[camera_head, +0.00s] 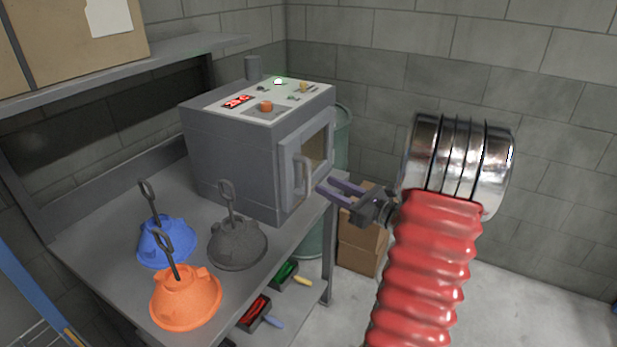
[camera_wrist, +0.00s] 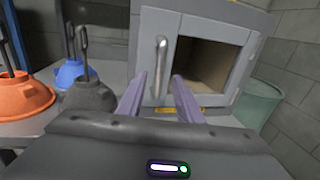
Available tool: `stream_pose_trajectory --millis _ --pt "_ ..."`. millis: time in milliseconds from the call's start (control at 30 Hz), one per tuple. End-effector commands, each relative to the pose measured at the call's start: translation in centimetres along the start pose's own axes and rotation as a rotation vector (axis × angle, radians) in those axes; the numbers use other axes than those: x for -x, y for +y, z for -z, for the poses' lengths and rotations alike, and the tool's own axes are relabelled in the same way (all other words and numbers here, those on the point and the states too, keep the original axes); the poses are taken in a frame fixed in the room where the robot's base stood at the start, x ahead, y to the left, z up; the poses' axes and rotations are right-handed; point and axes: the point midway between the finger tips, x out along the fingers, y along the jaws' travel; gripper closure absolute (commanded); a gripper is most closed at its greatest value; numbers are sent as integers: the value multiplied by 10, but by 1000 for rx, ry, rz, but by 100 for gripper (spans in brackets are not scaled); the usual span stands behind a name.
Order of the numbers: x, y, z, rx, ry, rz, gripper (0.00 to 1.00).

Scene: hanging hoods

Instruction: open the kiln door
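The grey kiln (camera_head: 238,150) stands at the back right of the workbench, with a control panel on top. Its door (camera_head: 289,182) carries a vertical metal handle (camera_head: 304,174), which also shows in the wrist view (camera_wrist: 160,62). To the right of the handle is a rectangular opening (camera_wrist: 208,62) with a tan interior. My gripper (camera_head: 327,190) is open and empty, just right of the handle in the head view. In the wrist view its two purple fingers (camera_wrist: 158,84) point toward the kiln face, with the handle beyond and between them. I see no contact.
A blue hood (camera_head: 165,245), a dark grey hood (camera_head: 238,245) and an orange hood (camera_head: 186,298) with upright hooks stand on the bench (camera_head: 95,247). Cardboard boxes (camera_head: 360,245) and a green bin (camera_wrist: 257,108) stand right of the bench. Brushes lie on a lower shelf.

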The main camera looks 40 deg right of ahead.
Motion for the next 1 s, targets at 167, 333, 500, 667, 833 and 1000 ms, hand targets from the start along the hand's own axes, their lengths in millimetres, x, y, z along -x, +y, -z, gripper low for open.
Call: stream_pose_trajectory --millis 167,333,500,667,833,1000 --pt "-29 1 0 1 0 -4 68" --pt "-54 1 0 1 0 -3 68" --pt "-75 0 0 1 0 -1 68" --pt "-84 0 0 1 1 0 68" --pt "-85 0 0 1 1 1 68" --pt "-84 0 0 1 1 1 72"
